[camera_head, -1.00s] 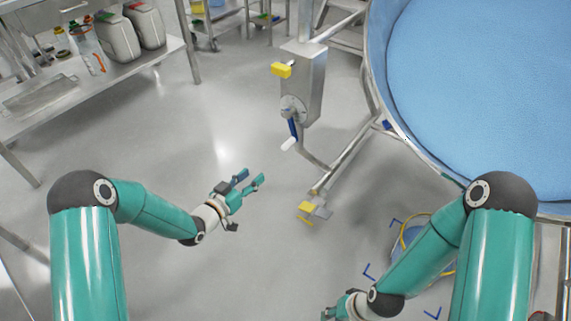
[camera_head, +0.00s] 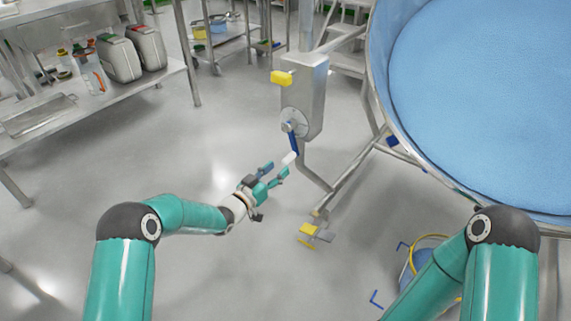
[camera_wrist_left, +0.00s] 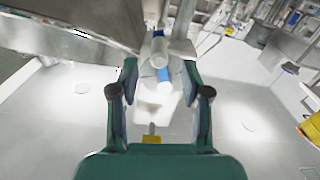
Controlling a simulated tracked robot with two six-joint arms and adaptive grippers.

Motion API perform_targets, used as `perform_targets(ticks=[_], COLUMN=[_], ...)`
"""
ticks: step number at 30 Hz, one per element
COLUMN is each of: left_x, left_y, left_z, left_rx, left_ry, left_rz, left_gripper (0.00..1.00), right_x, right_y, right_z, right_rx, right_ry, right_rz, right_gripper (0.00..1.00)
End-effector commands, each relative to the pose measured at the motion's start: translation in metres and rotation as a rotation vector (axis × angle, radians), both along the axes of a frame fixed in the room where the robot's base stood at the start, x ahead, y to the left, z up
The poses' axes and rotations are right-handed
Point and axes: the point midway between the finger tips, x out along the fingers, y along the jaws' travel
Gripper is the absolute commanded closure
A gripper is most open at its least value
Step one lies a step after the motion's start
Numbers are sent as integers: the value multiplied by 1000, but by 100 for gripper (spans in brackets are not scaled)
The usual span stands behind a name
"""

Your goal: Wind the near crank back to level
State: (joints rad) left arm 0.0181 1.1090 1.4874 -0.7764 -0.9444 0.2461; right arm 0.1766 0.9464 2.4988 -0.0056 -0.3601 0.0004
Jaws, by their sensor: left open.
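The near crank has a blue arm (camera_head: 293,143) and a white grip (camera_head: 289,158). It hangs downward from a round dial hub on the steel gearbox (camera_head: 303,95). My left gripper (camera_head: 277,169) is open and empty, its fingertips just below and left of the white grip. In the left wrist view, the white grip (camera_wrist_left: 158,52) and a blue part show ahead, around the gap between my open fingers (camera_wrist_left: 160,75). I see no clear contact. My right arm shows at the lower right; its gripper is out of the picture.
A large round vessel with a blue inside (camera_head: 490,110) fills the upper right. A yellow block (camera_head: 282,78) sits on the gearbox. A yellow pedal (camera_head: 308,230) is near the floor by the frame. A bench (camera_head: 90,115) with containers stands left; floor between is clear.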

Motion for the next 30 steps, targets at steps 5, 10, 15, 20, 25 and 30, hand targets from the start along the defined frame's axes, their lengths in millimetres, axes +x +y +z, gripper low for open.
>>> perform_targets(ticks=[5,10,15,20,25,30], left_x=[26,41,48,49,49,49], left_y=[-20,-31,-35,-36,-35,-35], left_z=[-2,-1,0,0,0,0], left_rx=[0,-1,-1,-1,-1,-1], left_ry=[-3,-1,-1,1,1,1], left_rz=[-1,-1,0,0,0,0], left_gripper=[52,52,52,52,57,86], right_x=[0,0,0,0,0,0], right_y=[0,0,0,0,0,0], right_z=[-11,-16,-17,-17,-17,-17], right_rx=[0,0,0,0,0,0], right_ry=[0,0,0,0,0,0], right_rz=[0,0,0,0,0,0], right_gripper=[69,69,69,69,69,69])
